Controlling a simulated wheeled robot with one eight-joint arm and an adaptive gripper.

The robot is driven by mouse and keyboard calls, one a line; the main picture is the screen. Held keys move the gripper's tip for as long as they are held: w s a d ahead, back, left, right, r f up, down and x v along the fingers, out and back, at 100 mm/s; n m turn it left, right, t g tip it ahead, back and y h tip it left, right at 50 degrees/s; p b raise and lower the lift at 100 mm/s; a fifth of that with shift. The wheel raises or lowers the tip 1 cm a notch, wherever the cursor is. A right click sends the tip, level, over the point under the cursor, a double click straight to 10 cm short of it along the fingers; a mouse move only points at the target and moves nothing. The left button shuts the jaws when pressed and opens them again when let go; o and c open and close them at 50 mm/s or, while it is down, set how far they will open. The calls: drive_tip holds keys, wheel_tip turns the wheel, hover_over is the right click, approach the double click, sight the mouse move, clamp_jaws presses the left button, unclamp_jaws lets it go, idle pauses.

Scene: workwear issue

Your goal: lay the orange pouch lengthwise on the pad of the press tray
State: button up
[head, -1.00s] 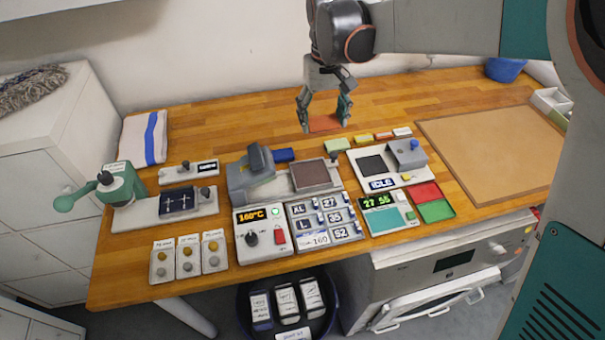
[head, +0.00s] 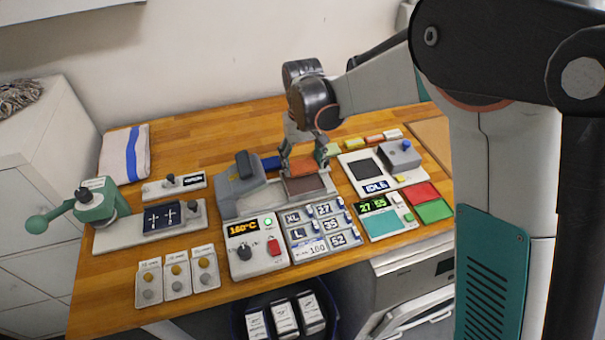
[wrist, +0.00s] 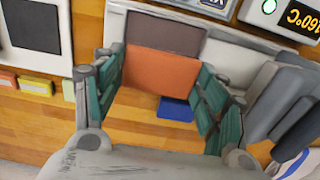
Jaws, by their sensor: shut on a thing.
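The orange pouch (head: 302,167) is a flat rectangle gripped at its two sides by my gripper (head: 304,164). In the wrist view the pouch (wrist: 160,72) lies between the teal fingers of my gripper (wrist: 160,75). The press tray's dark brown pad (head: 308,188) is just in front of the pouch in the head view. In the wrist view the pouch's edge overlaps the near part of the pad (wrist: 165,35); the rest of the pouch is off the pad. Its height above the pad cannot be told. The grey press (head: 238,184) stands to the left of the pad.
A blue object (wrist: 176,109) lies on the wood, partly behind the pouch in the wrist view. Several small coloured blocks (head: 352,144) line the back right. A box with a dark square plate (head: 366,168) stands right of the tray. A temperature control box (head: 254,247) stands in front.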

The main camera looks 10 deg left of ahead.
sight(303, 165)
drive_tip(key=shift+f+b, duration=0.45)
drive_tip(key=shift+f, duration=1.75)
drive_tip(key=shift+f, duration=0.15)
drive_tip(key=o, duration=1.1)
wheel_tip(303, 165, up, 12)
drive_tip(key=p, duration=0.2)
drive_tip(key=shift+r+p, duration=0.2)
drive_tip(key=shift+p, duration=0.15)
